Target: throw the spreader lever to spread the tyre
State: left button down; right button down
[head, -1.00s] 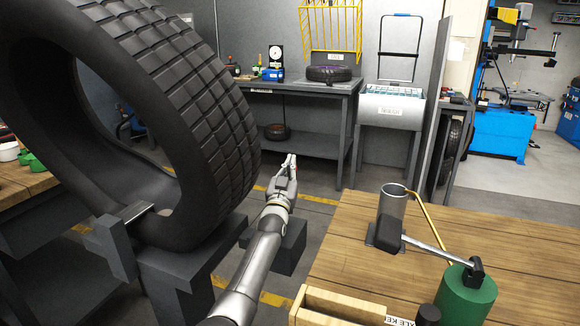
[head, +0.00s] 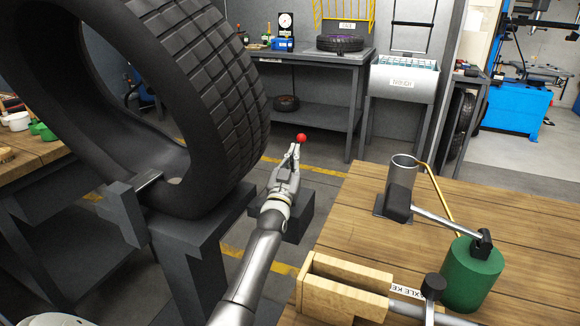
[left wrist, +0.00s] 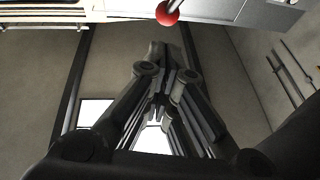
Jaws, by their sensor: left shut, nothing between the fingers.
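The big black tyre (head: 215,85) stands upright on a dark grey spreader stand (head: 185,240) at the left. A metal hook piece (head: 148,179) sits at the tyre's lower inner rim. The spreader lever's red ball knob (head: 301,138) shows just beyond the tips of my left gripper (head: 294,154); its rod is mostly hidden. In the left wrist view the red knob (left wrist: 167,13) is at the top edge, beyond the closed fingers (left wrist: 160,55). My left gripper is shut and empty; I cannot tell whether it touches the lever. My right gripper is out of view.
A wooden bench (head: 490,240) at right carries a metal cup (head: 401,182), a green canister (head: 470,272) and a wooden tray (head: 345,285). A grey bench (head: 315,100) and a wash trough (head: 400,83) stand behind.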

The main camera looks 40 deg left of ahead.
pick_arm(q)
jog(key=shift+v, duration=2.15)
jog(key=shift+s+r, duration=0.1)
jog(key=shift+r, duration=0.05)
